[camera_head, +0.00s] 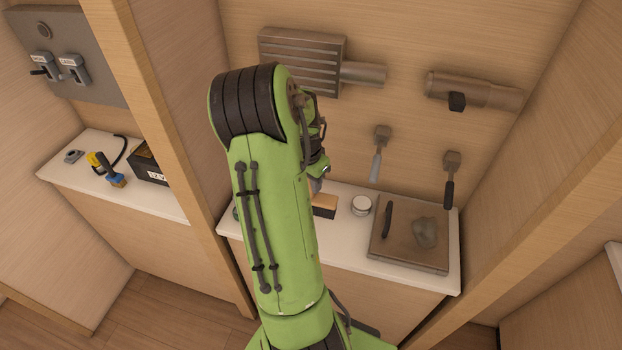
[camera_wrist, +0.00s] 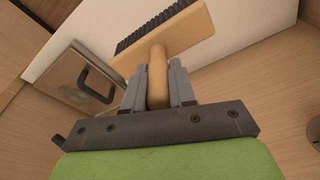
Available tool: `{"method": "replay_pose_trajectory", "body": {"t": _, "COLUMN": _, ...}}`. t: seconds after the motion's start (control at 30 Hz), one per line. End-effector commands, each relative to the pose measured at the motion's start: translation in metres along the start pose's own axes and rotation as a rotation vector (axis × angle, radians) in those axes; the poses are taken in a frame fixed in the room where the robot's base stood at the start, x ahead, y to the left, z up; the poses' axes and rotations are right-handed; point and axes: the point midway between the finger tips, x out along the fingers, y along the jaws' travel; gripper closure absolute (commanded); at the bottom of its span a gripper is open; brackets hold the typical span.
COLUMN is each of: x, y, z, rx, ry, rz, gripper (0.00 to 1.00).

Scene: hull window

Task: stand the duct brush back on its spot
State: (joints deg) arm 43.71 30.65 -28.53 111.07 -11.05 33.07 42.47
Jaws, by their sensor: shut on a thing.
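The duct brush (camera_wrist: 185,36) has a tan wooden head, dark bristles and a round tan handle. In the wrist view, my gripper (camera_wrist: 157,80) is shut on the handle, one grey finger on each side. The bristles face away from the gripper. In the head view, the brush head (camera_head: 325,205) shows just right of my green arm, over or on the white counter (camera_head: 345,245). My arm hides the rest of it and most of my gripper. I cannot tell whether the bristles touch the counter. No marked spot for the brush can be made out.
A round white-topped tin (camera_head: 361,205) stands right of the brush. Further right, a brown hatch panel (camera_head: 385,255) has a dark handle and a grey lump on it. Two tools (camera_head: 376,165) (camera_head: 449,190) hang on the wall, below a louvred vent (camera_head: 300,62) and a pipe (camera_head: 490,93).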

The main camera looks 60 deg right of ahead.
Motion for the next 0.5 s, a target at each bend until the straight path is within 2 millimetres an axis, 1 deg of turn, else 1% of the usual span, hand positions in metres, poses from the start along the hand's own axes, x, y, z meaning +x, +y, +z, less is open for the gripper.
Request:
{"method": "replay_pose_trajectory", "body": {"t": 0.17, "x": -0.004, "y": 0.0, "z": 0.0, "rx": 0.004, "ry": -0.001, "rz": -0.002, "gripper": 1.0}}
{"method": "replay_pose_trajectory", "body": {"t": 0.27, "x": 0.006, "y": 0.0, "z": 0.002, "rx": 0.004, "ry": -0.002, "rz": -0.001, "gripper": 1.0}}
{"method": "replay_pose_trajectory", "body": {"t": 0.5, "x": 0.044, "y": 0.0, "z": 0.008, "rx": 0.004, "ry": -0.003, "rz": 0.0, "gripper": 1.0}}
